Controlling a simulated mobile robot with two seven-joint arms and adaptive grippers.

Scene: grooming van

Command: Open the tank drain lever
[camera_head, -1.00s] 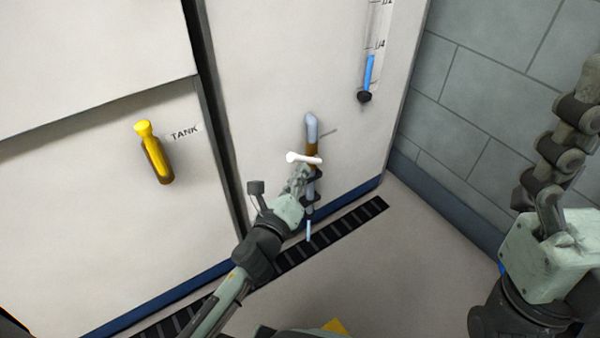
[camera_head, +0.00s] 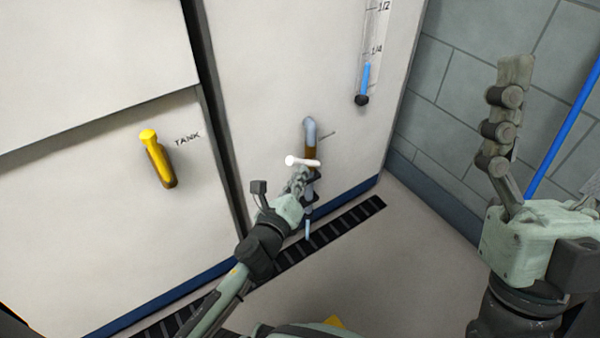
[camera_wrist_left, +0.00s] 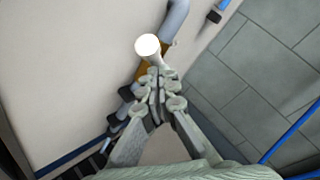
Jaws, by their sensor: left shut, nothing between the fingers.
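The drain lever (camera_head: 303,161) is a white bar with a rounded end, lying across the brown section of a grey drain pipe (camera_head: 310,130) on the pale cabinet. My left gripper (camera_head: 301,174) is shut and empty, its fingertips just below the lever; contact is unclear. In the left wrist view, the lever's round white end (camera_wrist_left: 147,45) shows just beyond the closed fingertips (camera_wrist_left: 155,82), which hide part of the pipe. A light blue strip (camera_head: 308,229) shows under the pipe's lower end. My right gripper (camera_head: 512,80) is raised at the right, its finger opening unclear.
A yellow handle (camera_head: 158,160) beside a TANK label is on the left panel. A gauge tube (camera_head: 365,78) with blue fill below the 1/4 mark hangs above right. A dark floor grate (camera_head: 345,222) runs along the cabinet base. A blue pole (camera_head: 565,130) stands at right.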

